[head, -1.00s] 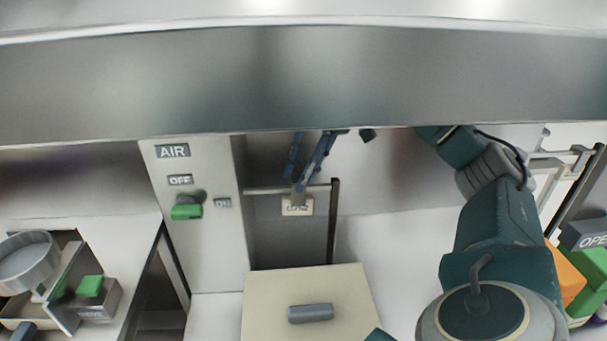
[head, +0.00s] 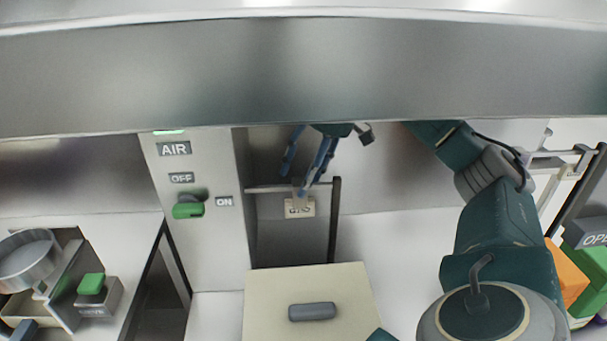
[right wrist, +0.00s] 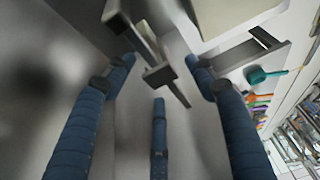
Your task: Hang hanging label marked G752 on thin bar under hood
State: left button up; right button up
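The cream hanging label (head: 300,208) hangs by its tab at the thin bar (head: 268,189) under the hood. It tilts slightly; its text is too blurred to read surely. My right gripper (head: 295,184) reaches down from behind the hood edge, with its blue fingers spread and one fingertip right by the label's tab. Whether it touches the tab I cannot tell. In the right wrist view the gripper's (right wrist: 160,85) fingers stand well apart, around the dark end of a bar piece (right wrist: 160,75), with nothing clamped. My left gripper is not in view.
The hood (head: 300,75) hides the upper part of my gripper. An AIR panel with a green switch (head: 188,207) stands left of the bar. A cream lid with a grey handle (head: 312,312) lies below. Orange and green blocks (head: 590,285) are at the right.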

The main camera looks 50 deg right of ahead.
jog(key=shift+r, duration=0.1)
jog(key=shift+d+r, duration=0.15)
jog(key=shift+r, duration=0.2)
jog(key=s+d, duration=0.8)
jog(key=d, duration=0.1)
jog(key=shift+d, duration=0.2)
